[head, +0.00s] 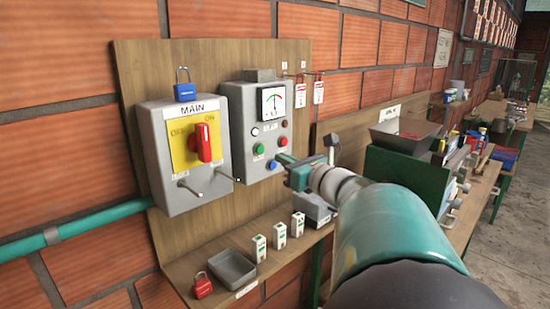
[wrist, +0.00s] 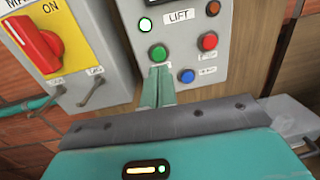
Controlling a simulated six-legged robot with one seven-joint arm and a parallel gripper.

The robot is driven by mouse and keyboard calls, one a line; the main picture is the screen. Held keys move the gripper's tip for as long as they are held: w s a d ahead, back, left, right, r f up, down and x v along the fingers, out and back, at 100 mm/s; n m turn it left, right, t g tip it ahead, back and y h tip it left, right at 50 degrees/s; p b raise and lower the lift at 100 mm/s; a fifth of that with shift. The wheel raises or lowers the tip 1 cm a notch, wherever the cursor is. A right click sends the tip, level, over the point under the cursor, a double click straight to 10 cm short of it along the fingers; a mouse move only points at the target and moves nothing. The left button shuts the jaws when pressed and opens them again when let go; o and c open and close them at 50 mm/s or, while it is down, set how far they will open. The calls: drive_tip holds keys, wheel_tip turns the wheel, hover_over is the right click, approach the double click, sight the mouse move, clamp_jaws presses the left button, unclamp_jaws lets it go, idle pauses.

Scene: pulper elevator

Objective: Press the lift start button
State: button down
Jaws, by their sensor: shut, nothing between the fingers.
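The grey lift control box (head: 240,108) is on a wooden backboard and is labelled LIFT in the wrist view (wrist: 222,62).
A MAIN switch box (head: 180,175) with a red knob (head: 203,143) and protruding rods is left of the lift box. Below are a small grey tray (head: 233,268), a red padlock (head: 202,286) and several small white-and-green boxes. A green machine (head: 405,172) stands at right.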

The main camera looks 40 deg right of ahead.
drive_tip(key=s, duration=0.6)
drive_tip(key=shift+s+f, duration=0.15)
drive_tip(key=shift+f, duration=0.15)
drive_tip(key=shift+a, duration=0.2)
drive_tip(key=w+a+f+n+g+y, duration=0.1)
drive_tip(key=a+f+n+g+y, duration=0.25)
drive_tip(key=a+n, duration=0.45)
drive_tip(key=w+a+f+n+g+y, duration=0.1)
drive_tip(key=a+f+n+g+y, duration=0.3)
drive_tip(key=a, duration=0.7)
drive_tip(key=s+a+f+n+g+h, duration=0.2)
drive_tip(key=s+a+f+n+h, duration=0.1)
drive_tip(key=n, duration=0.9)
drive_tip(key=s+a+f+n+g+h, duration=0.3)
drive_tip(key=s+a+f+n, duration=0.3)
drive_tip(key=a+n, duration=0.3)
drive_tip(key=s+n+h, duration=0.1)
drive_tip(key=n, duration=0.2)
drive_tip(key=shift+a, duration=0.3)
